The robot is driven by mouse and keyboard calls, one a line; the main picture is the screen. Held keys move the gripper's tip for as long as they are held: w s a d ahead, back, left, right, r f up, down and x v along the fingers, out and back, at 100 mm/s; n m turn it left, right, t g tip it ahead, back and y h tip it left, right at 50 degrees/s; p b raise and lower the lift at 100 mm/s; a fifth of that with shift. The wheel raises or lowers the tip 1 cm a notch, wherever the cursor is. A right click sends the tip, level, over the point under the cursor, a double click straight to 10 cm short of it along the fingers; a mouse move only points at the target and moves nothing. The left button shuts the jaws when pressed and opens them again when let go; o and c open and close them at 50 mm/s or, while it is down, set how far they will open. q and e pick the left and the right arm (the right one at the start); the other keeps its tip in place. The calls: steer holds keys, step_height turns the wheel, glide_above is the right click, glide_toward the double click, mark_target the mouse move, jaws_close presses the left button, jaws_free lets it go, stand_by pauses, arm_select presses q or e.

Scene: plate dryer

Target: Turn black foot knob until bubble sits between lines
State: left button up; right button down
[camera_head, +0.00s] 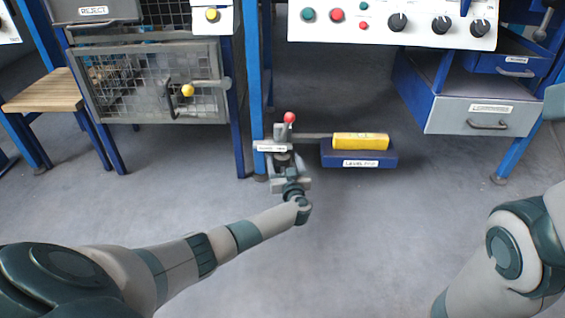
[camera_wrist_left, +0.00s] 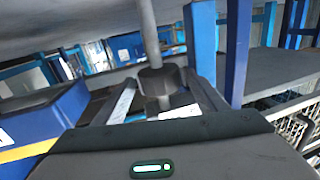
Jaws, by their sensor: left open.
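The yellow spirit level (camera_head: 360,141) lies on a blue block (camera_head: 359,160) with a white label, on the floor side of the blue frame. Its bubble and lines are too small to read. My left gripper (camera_head: 284,158) is at the foot assembly just left of the block, below a red ball (camera_head: 289,117). In the left wrist view a dark, cylinder-like knob (camera_wrist_left: 157,84) hangs on a grey rod and stands between the open fingers (camera_wrist_left: 162,92). I cannot tell whether they touch it. In the head view the gripper and labels largely hide the knob. My right gripper is out of view.
A blue post (camera_head: 254,85) stands close behind my left gripper. A mesh cage (camera_head: 150,85) with a yellow-knobbed latch is at the left, a control panel (camera_head: 390,22) above, and a drawer (camera_head: 483,115) at the right. The front floor (camera_head: 370,240) is clear.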

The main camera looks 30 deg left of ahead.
arm_select(q)
steer(key=shift+b+x, duration=0.35)
steer(key=shift+x, duration=0.5)
steer(key=shift+c, duration=0.2)
